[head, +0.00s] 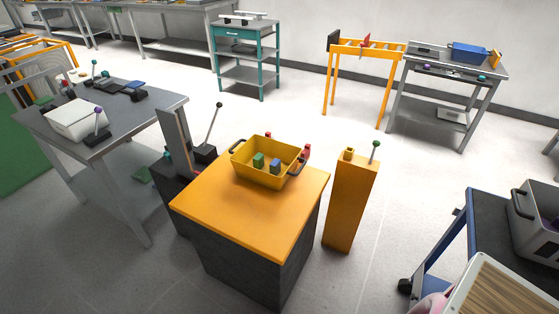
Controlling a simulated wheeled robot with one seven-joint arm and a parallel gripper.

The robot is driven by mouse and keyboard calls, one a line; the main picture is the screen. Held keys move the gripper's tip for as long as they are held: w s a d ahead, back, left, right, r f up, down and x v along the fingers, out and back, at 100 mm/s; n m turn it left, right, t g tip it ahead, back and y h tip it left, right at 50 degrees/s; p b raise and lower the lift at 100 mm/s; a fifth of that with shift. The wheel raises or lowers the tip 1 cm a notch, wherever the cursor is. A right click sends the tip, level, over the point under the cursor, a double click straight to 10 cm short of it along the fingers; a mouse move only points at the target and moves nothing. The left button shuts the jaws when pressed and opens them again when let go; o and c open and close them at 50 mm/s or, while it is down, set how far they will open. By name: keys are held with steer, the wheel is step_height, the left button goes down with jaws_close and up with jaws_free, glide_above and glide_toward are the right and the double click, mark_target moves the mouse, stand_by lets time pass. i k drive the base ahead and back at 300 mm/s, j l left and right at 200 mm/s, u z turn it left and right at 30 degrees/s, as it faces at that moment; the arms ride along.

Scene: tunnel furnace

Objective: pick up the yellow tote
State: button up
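The yellow tote (265,178) stands upright on the orange top of a dark grey block-shaped stand (232,215), toward its far edge. It is open at the top and has dark handles at its left and right ends. A green block and a blue block lie inside it. Small red parts show just behind the tote and at its right. My gripper is not in view.
An orange pedestal (351,203) with a green-knobbed lever stands right of the stand. A grey table (160,106) with a white box is at left. A blue-framed cart (471,226) holding a grey tote is at lower right. The floor between pedestal and cart is clear.

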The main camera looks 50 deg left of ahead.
mark_target(289, 155)
steer(key=k+l+u, duration=0.15)
steer(key=u, duration=1.5)
steer(key=i+l+u, duration=0.1)
steer(key=u, duration=0.35)
steer(key=j+z, duration=0.1)
steer(key=z, duration=0.15)
steer(key=j+z, duration=0.1)
steer(key=z, duration=0.2)
steer(key=i+l+z, duration=0.1)
steer(key=z, duration=1.5)
steer(key=k+l+u, duration=0.1)
steer(key=u, duration=1)
steer(key=i+u, duration=0.15)
steer(key=u, duration=0.9)
